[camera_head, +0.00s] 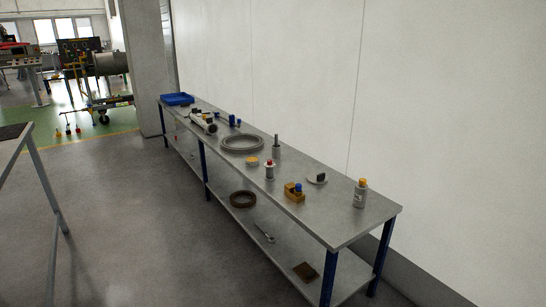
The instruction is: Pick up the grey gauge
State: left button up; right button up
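A long grey metal workbench (240,172) with blue legs stands along the white wall. A small flat grey disc with a dark upright piece (317,180) lies on its top toward the near end, and it may be the grey gauge. A grey cylinder with a thin rod on top (277,149) stands farther back near the wall side. Both are small in the picture, so I cannot tell for sure which is the gauge. Neither of my grippers shows in the head view.
Open floor (150,230) lies left of the bench.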

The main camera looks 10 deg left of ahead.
aim_at(268, 176)
jog(key=i+j+u, duration=0.1)
jog(key=i+u, duration=1.1)
jog(key=i, duration=1.1)
jog(key=i+z, duration=0.6)
jog(key=z, duration=0.15)
jog(key=i+j+z, duration=0.1)
jog(key=i+z, duration=0.15)
jog(key=z, duration=0.15)
jog(key=i+z, duration=0.5)
